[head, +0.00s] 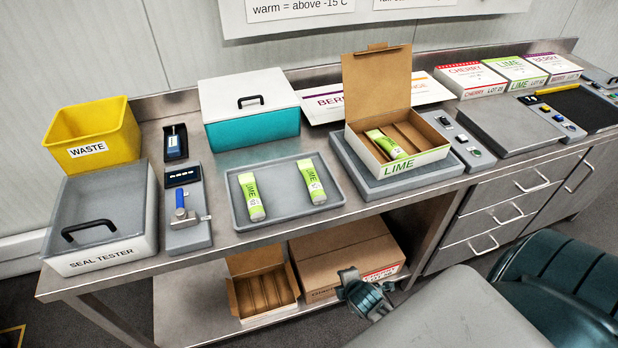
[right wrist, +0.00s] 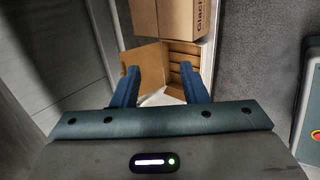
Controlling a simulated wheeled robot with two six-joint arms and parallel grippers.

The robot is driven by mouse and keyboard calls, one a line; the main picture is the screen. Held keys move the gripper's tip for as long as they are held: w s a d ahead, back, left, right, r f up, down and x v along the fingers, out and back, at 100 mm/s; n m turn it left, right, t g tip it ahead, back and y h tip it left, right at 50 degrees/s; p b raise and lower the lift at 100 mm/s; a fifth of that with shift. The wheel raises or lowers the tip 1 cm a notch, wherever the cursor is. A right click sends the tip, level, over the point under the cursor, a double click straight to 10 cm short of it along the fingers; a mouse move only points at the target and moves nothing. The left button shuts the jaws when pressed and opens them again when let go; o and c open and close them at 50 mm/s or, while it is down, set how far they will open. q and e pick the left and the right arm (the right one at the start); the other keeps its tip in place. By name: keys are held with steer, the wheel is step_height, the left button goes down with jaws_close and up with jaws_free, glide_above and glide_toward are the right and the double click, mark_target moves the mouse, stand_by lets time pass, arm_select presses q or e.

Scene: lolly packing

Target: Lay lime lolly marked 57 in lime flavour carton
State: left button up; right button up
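Two lime lollies in green-and-white wrappers lie on the grey tray (head: 285,219): a left one (head: 249,196) and a right one (head: 312,181). Their small end numbers are too small to read, so I cannot tell which is 57. The lime flavour carton (head: 419,160) stands with its lid up on a grey platform. Another lime lolly (head: 386,144) lies in its left compartment; the compartments to its right look empty. My right gripper (head: 362,292) is low in front of the bench; in the right wrist view (right wrist: 160,72) its fingers are apart and empty. My left gripper is not in view.
A seal tester (head: 98,250), a yellow waste bin (head: 92,135) and a teal box with a white lid (head: 252,108) stand at left. Closed cherry, lime and berry cartons (head: 515,68) stand at back right. An open brown carton (head: 262,285) sits on the lower shelf.

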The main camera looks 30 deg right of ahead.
steer(key=w+r+n+t, duration=0.35)
steer(key=r+n, duration=0.25)
steer(key=r, duration=1.2)
steer(key=n+t+p, duration=0.1)
steer(key=n+t, duration=0.2)
steer(key=n, duration=0.6)
glide_toward(321, 193)
steer(key=w, duration=0.2)
steer(key=shift+g+h, duration=0.25)
steer(key=shift+h, duration=0.05)
steer(key=x, duration=0.2)
steer(key=f+p+x, duration=0.1)
steer(key=x, duration=0.2)
steer(key=shift+a, duration=0.1)
steer(key=shift+w+r+p, duration=0.1)
steer(key=shift+w+p, duration=0.45)
steer(key=shift+p, duration=0.15)
steer(key=p+x, duration=0.1)
steer(key=x, duration=0.2)
steer(key=shift+w, duration=0.1)
steer(key=shift+w+d+f, duration=0.3)
steer(key=shift+w, duration=0.1)
steer(key=shift+s, duration=0.1)
steer(key=shift+c, duration=1.3)
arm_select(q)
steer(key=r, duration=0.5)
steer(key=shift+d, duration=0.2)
arm_select(e)
steer(key=c, duration=0.4)
steer(key=shift+r, duration=0.1)
